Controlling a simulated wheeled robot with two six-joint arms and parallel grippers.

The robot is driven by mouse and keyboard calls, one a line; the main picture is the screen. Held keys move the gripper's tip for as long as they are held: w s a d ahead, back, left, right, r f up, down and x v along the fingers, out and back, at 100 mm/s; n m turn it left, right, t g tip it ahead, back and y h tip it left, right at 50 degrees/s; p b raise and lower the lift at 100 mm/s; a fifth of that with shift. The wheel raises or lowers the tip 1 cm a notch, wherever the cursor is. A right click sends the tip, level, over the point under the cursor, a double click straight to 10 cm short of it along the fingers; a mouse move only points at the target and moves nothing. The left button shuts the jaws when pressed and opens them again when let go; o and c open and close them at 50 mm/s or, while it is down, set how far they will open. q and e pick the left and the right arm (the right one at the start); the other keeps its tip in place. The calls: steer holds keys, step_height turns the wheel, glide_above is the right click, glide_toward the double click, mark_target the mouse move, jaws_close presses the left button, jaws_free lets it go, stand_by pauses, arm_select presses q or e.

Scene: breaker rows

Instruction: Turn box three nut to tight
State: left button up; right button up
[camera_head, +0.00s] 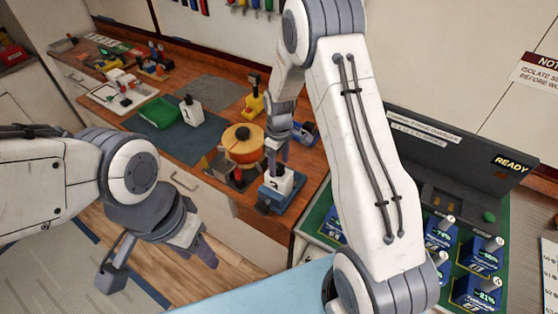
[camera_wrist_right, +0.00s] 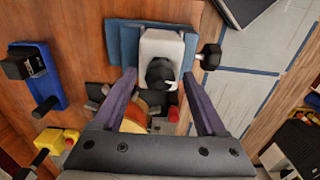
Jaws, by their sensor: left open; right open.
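A white box on a blue base (camera_head: 268,197) stands at the front edge of the wooden bench; I cannot read its number. In the right wrist view the white box (camera_wrist_right: 148,45) has a round black nut (camera_wrist_right: 160,73) on it and a black knob (camera_wrist_right: 210,56) at its side. My right gripper (camera_head: 278,158) is open and points down just above this box. In the wrist view its fingers (camera_wrist_right: 160,80) stand either side of the black nut, with gaps; contact cannot be told. My left gripper (camera_head: 200,248) is open and empty, low at the left, away from the bench.
An orange round part (camera_head: 243,145) sits just behind the box. Blue breakers (camera_head: 478,252) fill the right panel, under a READY display (camera_head: 511,164).

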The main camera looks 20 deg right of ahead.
jaws_close()
steer(key=shift+m, duration=0.3)
steer(key=m+b, duration=0.2)
steer(key=m, duration=0.3)
steer(key=m+b, duration=0.1)
steer(key=m, duration=0.5)
steer(key=shift+m, duration=0.3)
steer(key=m+b, duration=0.1)
steer(key=m, duration=0.5)
steer(key=m+b, duration=0.1)
steer(key=m, duration=0.6)
stand_by(0.5)
